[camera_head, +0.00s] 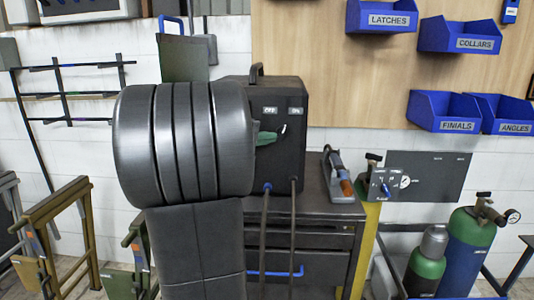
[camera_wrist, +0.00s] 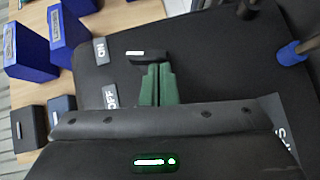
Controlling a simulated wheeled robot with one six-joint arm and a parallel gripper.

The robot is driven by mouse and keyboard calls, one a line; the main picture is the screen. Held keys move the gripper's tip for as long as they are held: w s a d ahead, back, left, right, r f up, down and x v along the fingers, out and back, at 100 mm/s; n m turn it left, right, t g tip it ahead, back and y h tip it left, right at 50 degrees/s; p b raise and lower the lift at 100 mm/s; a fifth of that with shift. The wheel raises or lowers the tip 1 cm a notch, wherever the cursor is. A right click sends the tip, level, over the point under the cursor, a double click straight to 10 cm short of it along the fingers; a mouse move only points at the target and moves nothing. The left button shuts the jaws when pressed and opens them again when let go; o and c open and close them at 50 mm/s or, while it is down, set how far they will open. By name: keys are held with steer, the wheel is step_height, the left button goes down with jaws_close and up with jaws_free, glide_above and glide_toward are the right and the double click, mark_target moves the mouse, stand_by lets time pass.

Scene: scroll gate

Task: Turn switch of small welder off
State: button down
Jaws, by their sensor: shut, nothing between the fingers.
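The small welder (camera_head: 233,88) is a dark box with a top handle on a grey cabinet, with OFF and ON labels on its front. Its black switch knob with a white mark (camera_head: 284,128) points up toward the ON side; the wrist view also shows the knob (camera_wrist: 160,54), with its mark toward the ON label (camera_wrist: 101,51). The OFF label (camera_wrist: 108,96) is partly covered by my gripper. My gripper's green fingers (camera_wrist: 159,70) are shut and empty, tips close beside the knob on its OFF side; I cannot tell if they touch. In the head view my gripper (camera_head: 274,136) is mostly hidden by my arm.
Cables with blue plugs (camera_head: 267,187) hang from the welder's lower front. A grinder-like tool (camera_head: 338,176) lies right of it on the cabinet (camera_head: 318,211). Gas cylinders (camera_head: 466,250) stand at right. Blue bins (camera_head: 444,110) hang on the wall.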

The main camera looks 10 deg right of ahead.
steer(key=f+n+t+h+b, duration=0.1)
steer(key=b, duration=0.3)
steer(key=f+n+t+h+b, duration=0.1)
steer(key=n+b, duration=0.1)
steer(key=b, duration=0.3)
steer(key=d+f+n+h+b, duration=0.1)
steer(key=n+b, duration=0.1)
steer(key=b, duration=0.2)
steer(key=shift+s+t+h, duration=0.15)
steer(key=shift+t+h, duration=0.15)
steer(key=shift+t, duration=0.1)
steer(key=n+t+b, duration=0.1)
steer(key=b, duration=0.1)
steer(key=n+t+h+b, duration=0.1)
steer(key=b, duration=0.1)
steer(key=shift+s+d+n, duration=0.1)
steer(key=shift+d+n, duration=0.2)
steer(key=shift+d, duration=0.05)
steer(key=shift+b, duration=0.7)
steer(key=shift+d+b, duration=0.15)
steer(key=shift+b, duration=0.15)
steer(key=shift+a+f+b, duration=0.25)
steer(key=shift+f+b, duration=0.1)
steer(key=shift+b, duration=0.05)
glide_toward(281, 142)
steer(key=a+f, duration=0.4)
steer(key=shift+a+b, duration=0.3)
